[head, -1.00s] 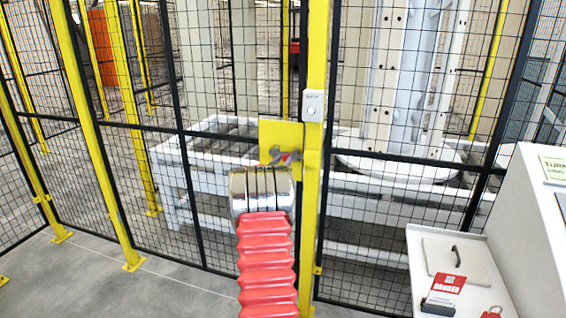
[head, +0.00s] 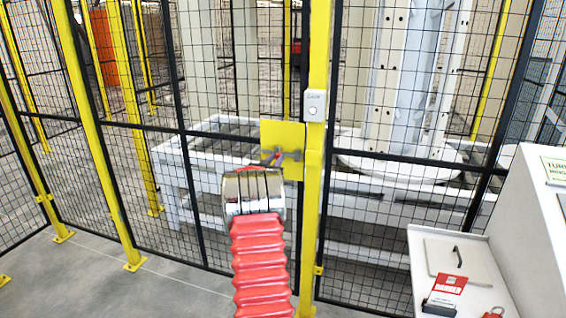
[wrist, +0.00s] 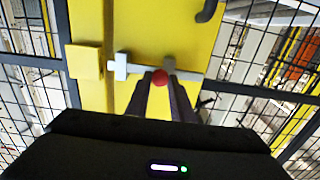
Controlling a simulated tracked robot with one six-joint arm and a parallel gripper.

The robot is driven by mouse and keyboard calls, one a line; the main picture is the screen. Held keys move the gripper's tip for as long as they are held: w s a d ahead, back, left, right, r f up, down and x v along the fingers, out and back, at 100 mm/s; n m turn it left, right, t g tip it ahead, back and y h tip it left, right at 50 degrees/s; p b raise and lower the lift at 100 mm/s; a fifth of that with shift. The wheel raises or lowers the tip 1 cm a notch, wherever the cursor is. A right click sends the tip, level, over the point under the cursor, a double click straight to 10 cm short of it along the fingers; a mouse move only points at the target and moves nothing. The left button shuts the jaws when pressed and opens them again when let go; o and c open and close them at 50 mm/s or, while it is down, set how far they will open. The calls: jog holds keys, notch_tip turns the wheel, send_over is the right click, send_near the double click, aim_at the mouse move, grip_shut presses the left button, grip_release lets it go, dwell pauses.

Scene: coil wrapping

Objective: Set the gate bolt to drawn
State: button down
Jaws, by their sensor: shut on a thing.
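The gate bolt is a pale grey bar (wrist: 190,74) lying across a yellow plate (head: 275,132), with grey guide blocks and a small red knob (wrist: 160,77). In the wrist view my gripper (wrist: 161,84) has its two dark fingers closed around the knob. On the left of that view the bar appears to end at a guide block (wrist: 121,66), with a gap before the yellow block (wrist: 85,62) on the post side. In the head view my gripper (head: 274,160) reaches the plate; my wrist hides part of it.
A yellow post (head: 316,200) with a small white box (head: 314,105) stands right of the plate. Black mesh fence panels (head: 215,80) surround it, with white machine frames behind. A white console (head: 540,240) with a red danger tag (head: 446,290) stands at the lower right.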

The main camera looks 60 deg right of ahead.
jog(key=shift+w+a, duration=0.15)
jog(key=shift+w, duration=0.45)
jog(key=c, duration=1.5)
grip_release()
jog(key=shift+c, duration=0.2)
jog(key=shift+a, duration=0.1)
jog(key=s+a, duration=0.2)
jog(key=a, duration=1.1)
jog(key=shift+a, duration=0.2)
